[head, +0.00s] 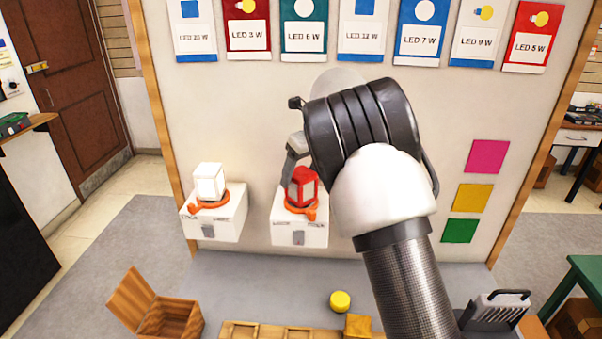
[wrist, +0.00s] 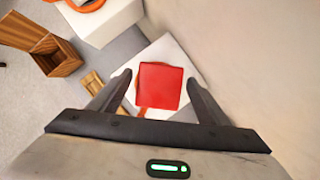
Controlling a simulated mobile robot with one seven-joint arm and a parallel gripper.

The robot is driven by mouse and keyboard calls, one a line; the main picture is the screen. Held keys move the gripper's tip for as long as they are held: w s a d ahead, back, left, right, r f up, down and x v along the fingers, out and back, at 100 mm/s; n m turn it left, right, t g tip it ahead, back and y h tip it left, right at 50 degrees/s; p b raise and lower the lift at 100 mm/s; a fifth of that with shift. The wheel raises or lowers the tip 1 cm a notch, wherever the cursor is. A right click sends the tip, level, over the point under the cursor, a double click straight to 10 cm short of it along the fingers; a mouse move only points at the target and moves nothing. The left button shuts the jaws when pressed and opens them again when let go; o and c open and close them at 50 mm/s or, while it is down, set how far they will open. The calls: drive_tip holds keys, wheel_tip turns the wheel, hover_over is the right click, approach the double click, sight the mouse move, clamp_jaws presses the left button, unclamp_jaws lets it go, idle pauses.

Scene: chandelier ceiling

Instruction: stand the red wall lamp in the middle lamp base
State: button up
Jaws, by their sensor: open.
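The red wall lamp (head: 302,187) stands upright, seated at the orange ring of a lamp base (head: 300,230) on the wall, a white box. In the wrist view the lamp's red top (wrist: 159,85) shows, with bits of orange ring around it. My gripper (wrist: 159,77) is open, one finger on each side of the lamp, with small visible gaps. In the head view my arm hides most of the gripper. A white lamp (head: 209,180) stands in the base (head: 213,222) to the left. Any base further right is hidden by my arm.
An open wooden box (head: 168,318), a yellow round object (head: 340,301) and a wooden tray (head: 265,330) are below the wall. Lamp cards (head: 304,30) hang along the top. Magenta, yellow and green squares (head: 473,197) are at the right. The wall is close beside my gripper.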

drive_tip(key=v, duration=1.3)
drive_tip(key=s+d+r+n, duration=0.3)
drive_tip(key=s+d+n, duration=0.1)
drive_tip(key=s+d, duration=0.2)
drive_tip(key=s+d+r+n, duration=0.2)
drive_tip(key=s+d+n, duration=0.35)
drive_tip(key=s, duration=0.35)
drive_tip(key=s+d+f+n+h, duration=0.1)
drive_tip(key=s+f+n, duration=0.1)
drive_tip(key=s+n, duration=0.3)
drive_tip(key=s+d+f+n+t+h, duration=0.1)
drive_tip(key=s+d+f+n, duration=0.1)
drive_tip(key=s+n, duration=0.4)
drive_tip(key=s+d+f+n+t+h, duration=0.1)
drive_tip(key=s+f+n, duration=0.3)
drive_tip(key=s, duration=0.7)
drive_tip(key=shift+d+n, duration=0.5)
drive_tip(key=shift+n, duration=0.75)
drive_tip(key=shift+s, duration=0.1)
